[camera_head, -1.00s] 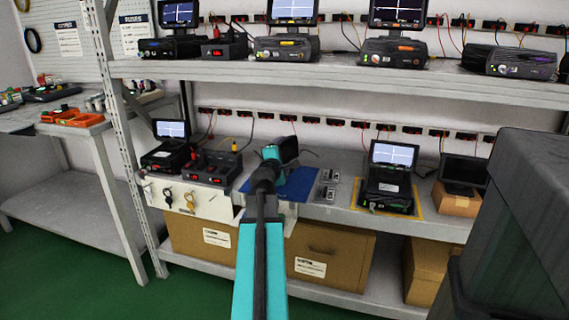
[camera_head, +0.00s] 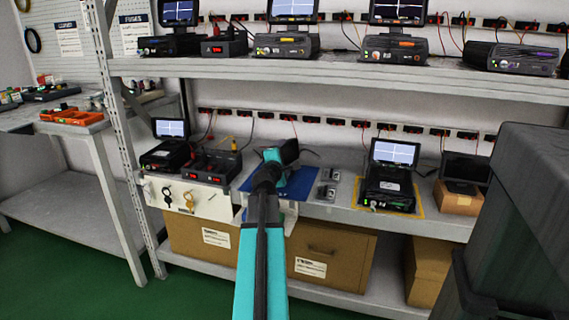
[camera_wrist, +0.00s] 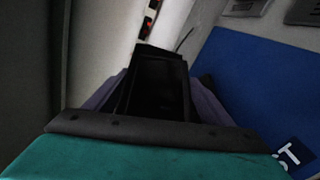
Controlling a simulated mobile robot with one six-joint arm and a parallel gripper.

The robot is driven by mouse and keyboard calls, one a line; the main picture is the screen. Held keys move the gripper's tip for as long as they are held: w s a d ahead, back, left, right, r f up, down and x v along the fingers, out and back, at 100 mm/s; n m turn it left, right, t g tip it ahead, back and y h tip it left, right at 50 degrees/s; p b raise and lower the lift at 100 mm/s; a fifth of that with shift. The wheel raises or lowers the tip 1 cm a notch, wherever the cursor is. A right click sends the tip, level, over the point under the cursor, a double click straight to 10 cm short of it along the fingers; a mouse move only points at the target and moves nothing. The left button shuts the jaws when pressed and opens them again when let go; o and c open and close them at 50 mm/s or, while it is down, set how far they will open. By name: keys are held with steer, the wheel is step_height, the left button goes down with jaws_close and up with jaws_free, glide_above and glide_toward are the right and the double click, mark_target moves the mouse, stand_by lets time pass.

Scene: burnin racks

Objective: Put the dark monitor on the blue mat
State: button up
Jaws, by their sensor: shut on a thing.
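The dark monitor (camera_head: 289,151) shows in the head view just beyond the end of my arm, mostly hidden by it. In the wrist view the dark monitor (camera_wrist: 158,88) stands between the two fingers. My gripper (camera_wrist: 155,95) is shut on it. In the head view my gripper (camera_head: 274,158) is largely hidden by my own wrist, at the blue mat. The blue mat (camera_head: 306,183) lies on the lower shelf; in the wrist view the mat (camera_wrist: 255,85) fills the right side, with part of a white label. I cannot tell whether the monitor touches the mat.
Small metal parts (camera_head: 327,184) lie right of the mat. A device with a lit screen (camera_head: 391,185) stands on a yellow-edged area. Another dark monitor (camera_head: 465,170) sits on a cardboard box (camera_head: 457,198). Black units (camera_head: 212,166) stand left of the mat. The upper shelf (camera_head: 340,78) hangs above.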

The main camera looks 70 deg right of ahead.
steer(key=shift+f, duration=0.55)
steer(key=shift+f, duration=0.1)
steer(key=o, duration=1.5)
steer(key=shift+f, duration=0.1)
steer(key=shift+a, duration=0.15)
steer(key=shift+s+a+r+p, duration=0.1)
steer(key=shift+a+r+p, duration=0.1)
steer(key=shift+a, duration=0.7)
steer(key=shift+s+a+r+p, duration=0.1)
steer(key=shift+s+a+r, duration=0.05)
steer(key=shift+a, duration=0.75)
steer(key=shift+s+a+r+p, duration=0.1)
steer(key=shift+a+r+p, duration=0.1)
steer(key=shift+a, duration=0.7)
steer(key=a, duration=0.3)
steer(key=shift+s+a+r, duration=0.1)
steer(key=shift+s+r, duration=0.05)
steer(key=shift+b, duration=0.8)
steer(key=shift+b, duration=0.3)
